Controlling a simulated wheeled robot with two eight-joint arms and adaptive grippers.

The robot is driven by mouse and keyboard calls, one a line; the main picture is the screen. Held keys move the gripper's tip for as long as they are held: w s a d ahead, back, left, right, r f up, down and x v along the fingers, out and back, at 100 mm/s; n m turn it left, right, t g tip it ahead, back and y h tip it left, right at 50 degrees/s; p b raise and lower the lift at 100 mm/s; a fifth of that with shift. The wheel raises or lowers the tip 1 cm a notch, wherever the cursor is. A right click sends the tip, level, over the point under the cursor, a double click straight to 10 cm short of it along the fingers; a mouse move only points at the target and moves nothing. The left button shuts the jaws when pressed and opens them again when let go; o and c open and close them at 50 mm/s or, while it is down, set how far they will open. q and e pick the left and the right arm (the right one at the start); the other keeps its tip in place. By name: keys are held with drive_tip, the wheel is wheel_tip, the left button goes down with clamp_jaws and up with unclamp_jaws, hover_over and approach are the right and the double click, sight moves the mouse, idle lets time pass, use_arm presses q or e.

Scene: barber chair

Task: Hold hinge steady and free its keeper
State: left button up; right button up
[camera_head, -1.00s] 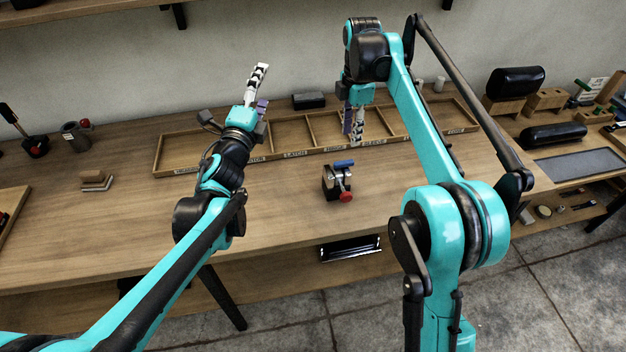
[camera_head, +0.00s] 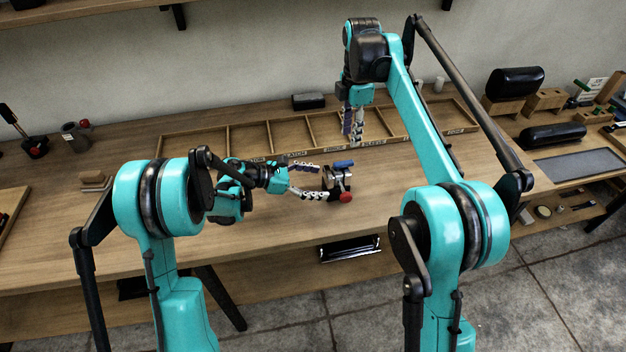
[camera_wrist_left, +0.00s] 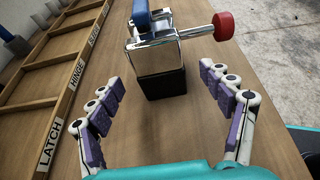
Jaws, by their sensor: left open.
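The hinge (camera_head: 338,179) is a shiny metal piece on a black block, standing on the workbench. It has a blue part on top and a red knob on a metal pin, probably the keeper; in the left wrist view the metal body (camera_wrist_left: 152,53), red knob (camera_wrist_left: 223,26) and black block (camera_wrist_left: 162,84) show close up. My left gripper (camera_head: 321,181) is open, its fingers spread to either side of the block, with visible gaps in the wrist view. My right gripper (camera_head: 353,128) points down over the divided tray, away from the hinge; its finger opening is unclear.
A wooden divided tray (camera_head: 203,145) with labels such as LATCH and HINGE lies behind the hinge. Black rolls and wooden blocks (camera_head: 546,100) are at the right. Bench surface in front of the hinge is clear.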

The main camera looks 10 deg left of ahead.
use_arm(q)
drive_tip(key=x, duration=0.6)
drive_tip(key=shift+w+d, duration=0.1)
drive_tip(key=shift+d, duration=0.1)
drive_tip(key=c, duration=1.8)
